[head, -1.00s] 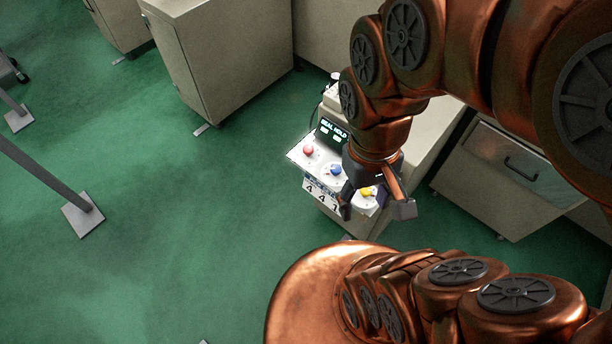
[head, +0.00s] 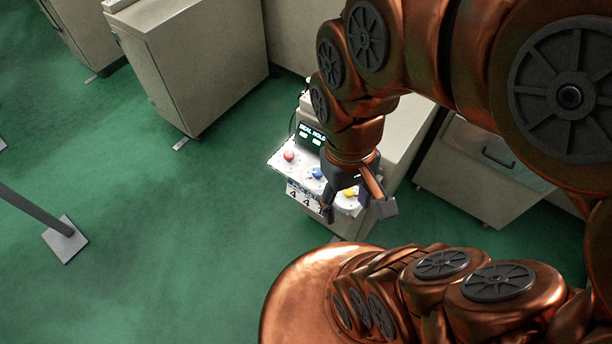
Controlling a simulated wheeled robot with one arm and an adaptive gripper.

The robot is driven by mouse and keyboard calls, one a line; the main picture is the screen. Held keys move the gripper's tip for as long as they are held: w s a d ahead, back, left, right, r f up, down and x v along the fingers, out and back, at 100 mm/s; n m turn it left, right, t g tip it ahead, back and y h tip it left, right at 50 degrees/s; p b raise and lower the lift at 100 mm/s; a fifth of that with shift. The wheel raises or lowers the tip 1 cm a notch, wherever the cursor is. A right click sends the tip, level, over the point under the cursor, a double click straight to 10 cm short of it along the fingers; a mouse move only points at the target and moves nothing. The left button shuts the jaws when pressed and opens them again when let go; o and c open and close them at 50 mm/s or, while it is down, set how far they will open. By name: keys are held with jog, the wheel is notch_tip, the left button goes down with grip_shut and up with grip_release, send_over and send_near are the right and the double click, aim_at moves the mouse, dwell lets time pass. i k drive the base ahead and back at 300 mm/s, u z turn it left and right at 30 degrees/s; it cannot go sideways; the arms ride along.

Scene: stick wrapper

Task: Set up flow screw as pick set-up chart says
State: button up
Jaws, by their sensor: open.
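A small control panel (head: 270,163) on a beige machine carries a red knob (head: 289,155), a blue knob (head: 318,173) and a yellow knob (head: 349,193) in a row. A dark display (head: 311,137) with lit text stands behind them. A number strip (head: 300,196) on the front edge shows 4, 4 and a partly covered third digit. My gripper (head: 356,208) is open over the right end of the panel, its fingers on either side of the yellow knob in the picture. I cannot tell whether it touches the knob. No set-up chart can be made out.
Beige cabinets (head: 190,75) stand behind and to the left of the panel. A cabinet with a handle (head: 480,165) stands to the right. A grey post on a square foot (head: 65,240) is at the left. Green floor (head: 160,250) is clear in front.

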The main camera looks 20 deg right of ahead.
aim_at(316, 173)
jog(key=z, duration=1)
jog(key=k, duration=0.9)
jog(key=u, duration=1.35)
jog(key=i, duration=0.5)
jog(key=u, duration=0.1)
